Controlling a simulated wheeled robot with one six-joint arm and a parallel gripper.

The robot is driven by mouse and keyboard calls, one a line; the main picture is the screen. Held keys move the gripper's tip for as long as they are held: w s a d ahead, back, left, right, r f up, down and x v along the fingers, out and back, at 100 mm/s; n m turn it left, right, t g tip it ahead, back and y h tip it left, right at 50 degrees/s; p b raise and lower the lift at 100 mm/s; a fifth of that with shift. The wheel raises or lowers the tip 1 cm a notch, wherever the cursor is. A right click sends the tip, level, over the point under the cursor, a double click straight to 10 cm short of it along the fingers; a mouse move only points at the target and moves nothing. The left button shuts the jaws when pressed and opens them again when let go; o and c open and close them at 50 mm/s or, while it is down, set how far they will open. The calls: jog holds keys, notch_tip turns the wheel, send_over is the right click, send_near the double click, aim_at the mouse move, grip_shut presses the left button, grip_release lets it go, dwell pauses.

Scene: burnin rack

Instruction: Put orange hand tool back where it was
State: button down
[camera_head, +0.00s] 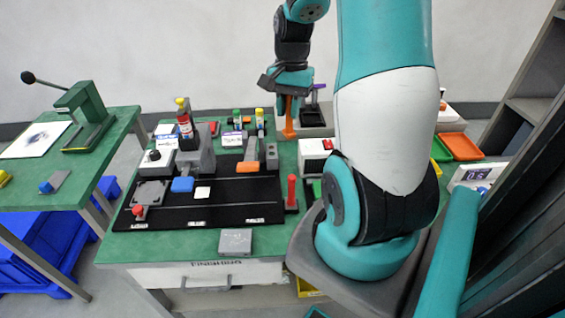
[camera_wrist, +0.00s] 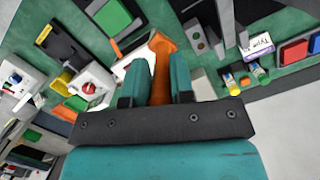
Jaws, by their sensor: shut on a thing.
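My gripper (camera_head: 287,92) is at the back of the green table and is shut on the orange hand tool (camera_head: 289,122). The tool hangs upright below the fingers. Its lower end is close to the tabletop, and I cannot tell whether it touches. In the wrist view the orange tool (camera_wrist: 162,72) stands between the two teal fingers (camera_wrist: 156,80), with its wider end beyond them. A light box with a dark opening (camera_head: 316,116) is just right of the tool.
An orange tray (camera_head: 460,146) lies at the right. My arm hides the table's right part.

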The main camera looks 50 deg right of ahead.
notch_tip(320, 180, down, 15)
dwell(0.3)
jog(key=shift+a+f, duration=0.1)
jog(key=shift+f, duration=0.1)
jog(key=shift+f, duration=0.35)
jog(key=shift+f, duration=0.15)
jog(key=c, duration=1)
grip_release()
